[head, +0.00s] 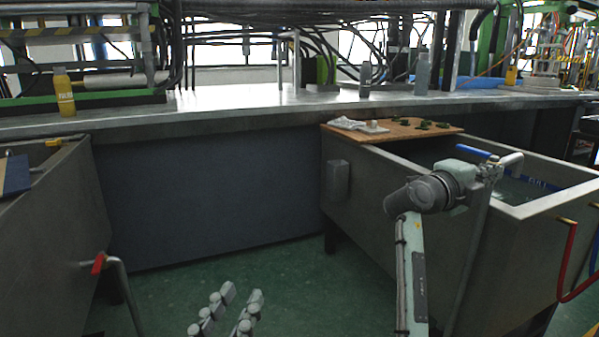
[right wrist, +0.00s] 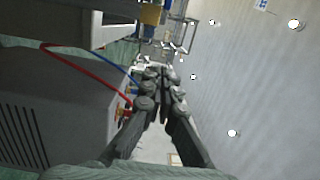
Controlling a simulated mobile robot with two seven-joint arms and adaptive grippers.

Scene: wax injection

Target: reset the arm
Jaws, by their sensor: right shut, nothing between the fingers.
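My left gripper (head: 240,295) is at the bottom of the head view, over the green floor. Its two grey jointed fingers stand apart with floor showing between them, and it holds nothing. My right arm (head: 408,262) rises from the bottom right of the head view and bends in front of the right-hand tank. Its gripper cannot be made out there. In the right wrist view my right gripper (right wrist: 161,78) is shut with its fingers close together and nothing between them.
A grey tank (head: 465,235) with a wooden board (head: 390,130) stands at the right, close to my right arm. Another tank (head: 45,225) with a red-handled tap (head: 98,264) is at the left. A long bench (head: 260,108) crosses behind. Floor (head: 290,285) between the tanks is clear.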

